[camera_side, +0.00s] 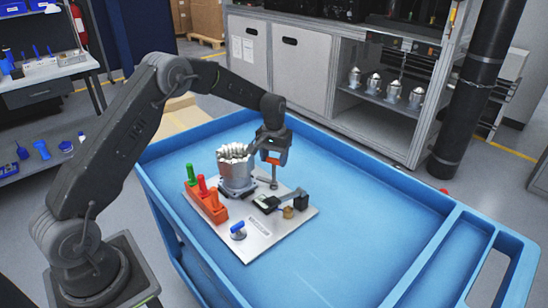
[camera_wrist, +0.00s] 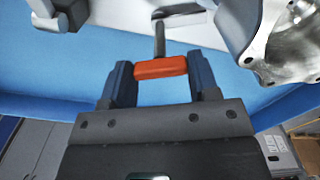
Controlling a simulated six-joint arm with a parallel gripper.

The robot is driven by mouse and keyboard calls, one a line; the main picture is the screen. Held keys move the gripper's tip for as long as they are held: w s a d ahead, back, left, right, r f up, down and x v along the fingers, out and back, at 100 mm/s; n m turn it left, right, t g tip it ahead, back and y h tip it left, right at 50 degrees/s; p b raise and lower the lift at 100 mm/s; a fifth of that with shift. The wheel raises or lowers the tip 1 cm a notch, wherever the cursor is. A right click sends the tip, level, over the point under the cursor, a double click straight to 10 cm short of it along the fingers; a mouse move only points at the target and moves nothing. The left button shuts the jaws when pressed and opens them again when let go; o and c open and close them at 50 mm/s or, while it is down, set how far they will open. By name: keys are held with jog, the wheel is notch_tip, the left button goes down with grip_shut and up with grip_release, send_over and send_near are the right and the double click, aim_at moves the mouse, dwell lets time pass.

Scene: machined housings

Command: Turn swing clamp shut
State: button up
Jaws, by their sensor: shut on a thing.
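My gripper (camera_side: 273,158) is above the metal plate (camera_side: 250,248), just right of the silver housing (camera_side: 237,174). It is shut on an orange handle (camera_side: 273,161), which lies crosswise between its two fingers in the wrist view (camera_wrist: 161,67). A grey rod (camera_wrist: 160,38) runs from the handle, away from my gripper. In the side view a grey post (camera_side: 273,182) stands below the handle on the plate. I cannot tell for sure whether this is the swing clamp. The housing (camera_wrist: 285,45) shows partly at the upper right of the wrist view.
An orange rack (camera_side: 205,205) with several coloured handles stands at the plate's left. A black block (camera_side: 267,204), a brass piece (camera_side: 288,212) and a blue-topped knob (camera_side: 238,230) are on the plate too. The blue cart (camera_side: 385,215) is bare to the right and has raised rims.

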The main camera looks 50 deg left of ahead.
jog(key=shift+n, duration=2.1)
jog(key=o, duration=0.9)
notch_tip(320, 180, up, 14)
jog(key=shift+f, duration=0.1)
